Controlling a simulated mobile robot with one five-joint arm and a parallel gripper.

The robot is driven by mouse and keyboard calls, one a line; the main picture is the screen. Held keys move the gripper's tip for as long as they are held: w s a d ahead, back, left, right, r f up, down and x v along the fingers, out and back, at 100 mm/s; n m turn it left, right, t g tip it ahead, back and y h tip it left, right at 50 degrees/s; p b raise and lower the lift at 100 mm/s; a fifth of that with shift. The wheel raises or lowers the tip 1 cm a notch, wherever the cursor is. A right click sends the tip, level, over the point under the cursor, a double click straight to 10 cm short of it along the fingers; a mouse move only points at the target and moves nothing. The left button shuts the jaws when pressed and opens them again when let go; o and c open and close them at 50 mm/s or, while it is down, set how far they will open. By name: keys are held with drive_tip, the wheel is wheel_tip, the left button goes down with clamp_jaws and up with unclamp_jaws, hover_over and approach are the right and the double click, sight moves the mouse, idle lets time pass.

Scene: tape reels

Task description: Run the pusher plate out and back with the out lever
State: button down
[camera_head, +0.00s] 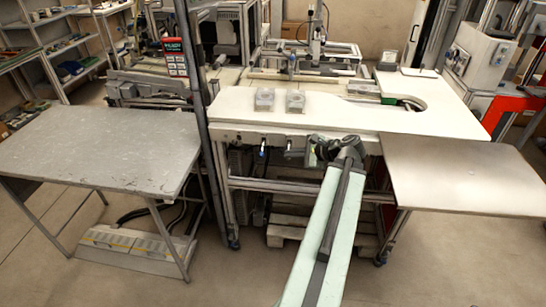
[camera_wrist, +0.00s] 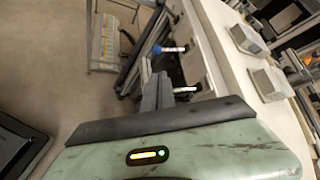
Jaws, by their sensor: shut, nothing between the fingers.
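Two small levers stick out under the front edge of the white worktable: a blue-tipped lever (camera_head: 262,152) and a second lever (camera_head: 289,146) to its right. In the wrist view the blue-tipped lever (camera_wrist: 168,49) lies beyond my fingers, and the other lever (camera_wrist: 186,89) is just right of them. I cannot tell which is the out lever. My gripper (camera_head: 322,150) is right of both levers in the head view. In the wrist view my gripper (camera_wrist: 156,82) is shut and empty; contact with the nearer lever is unclear. I cannot make out the pusher plate for certain.
The white tabletop (camera_head: 350,118) carries two grey boxes (camera_head: 265,98) (camera_head: 296,101) near its front. A dark upright post (camera_head: 203,110) stands left of the levers. A grey table (camera_head: 90,150) is at left, and a metal shelf (camera_head: 470,175) juts out at right.

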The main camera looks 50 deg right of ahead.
drive_tip(key=b+x, duration=0.5)
drive_tip(key=x, duration=0.5)
drive_tip(key=shift+f, duration=0.1)
